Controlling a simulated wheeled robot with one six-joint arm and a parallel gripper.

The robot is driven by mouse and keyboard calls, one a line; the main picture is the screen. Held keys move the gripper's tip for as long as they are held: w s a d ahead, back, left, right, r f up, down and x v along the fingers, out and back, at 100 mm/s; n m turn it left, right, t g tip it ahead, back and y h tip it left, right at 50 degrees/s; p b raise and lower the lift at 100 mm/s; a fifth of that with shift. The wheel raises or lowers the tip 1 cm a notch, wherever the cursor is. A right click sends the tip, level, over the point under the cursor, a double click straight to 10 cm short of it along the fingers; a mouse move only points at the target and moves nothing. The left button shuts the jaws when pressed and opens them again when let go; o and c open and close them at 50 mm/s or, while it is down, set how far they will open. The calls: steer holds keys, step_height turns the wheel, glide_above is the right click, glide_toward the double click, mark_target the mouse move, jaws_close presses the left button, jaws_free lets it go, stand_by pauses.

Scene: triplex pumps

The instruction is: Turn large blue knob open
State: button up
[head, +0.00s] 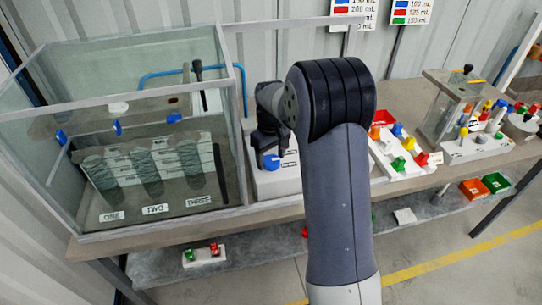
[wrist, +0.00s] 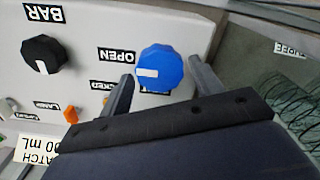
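The large blue knob (wrist: 159,68) sits on a white panel (wrist: 105,45) in the wrist view, with a white pointer mark on its left part. The label OPEN is beside it on the left; another label below it is partly covered. My gripper (wrist: 166,77) is open, one finger on each side of the knob's lower part. I cannot tell whether the fingers touch it. In the head view the blue knob (head: 270,162) shows low on the white panel, beside my gripper (head: 268,147), whose fingers are too small to make out there.
A black knob (wrist: 42,55) under the label BAR is on the same panel. A small orange switch (wrist: 70,113) is near my gripper. A glass tank (head: 130,130) with cylinders marked ONE, TWO, THREE stands left of the panel. White blocks with coloured knobs (head: 402,150) lie to the right.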

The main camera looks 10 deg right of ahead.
mark_target(271, 159)
steer(key=shift+o, duration=0.8)
step_height(271, 159, up, 11)
steer(key=b, duration=0.1)
steer(key=shift+f, duration=0.15)
step_height(271, 159, down, 10)
steer(key=shift+f+p, duration=0.25)
steer(key=shift+p, duration=0.3)
steer(key=shift+f, duration=0.15)
